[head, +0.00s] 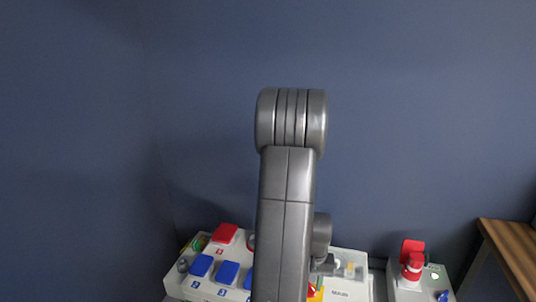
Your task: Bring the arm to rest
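My grey arm (286,215) stands upright in the middle of the head view, with a rounded joint (290,118) at its top. A darker wrist part (322,234) shows at its right side, low down. Below it a small dark piece (327,265), which seems to be part of my gripper, shows above the boxes. My fingertips are hidden behind the arm or too small to make out. I cannot see whether they hold anything.
A pale socket box with blue covers (228,272) and a red cover (225,233) lies below left. A white box (350,286) is right of the arm. Another with a red plug-like part (412,265) is farther right. A wooden table (510,250) stands at the right edge. Blue wall lies behind.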

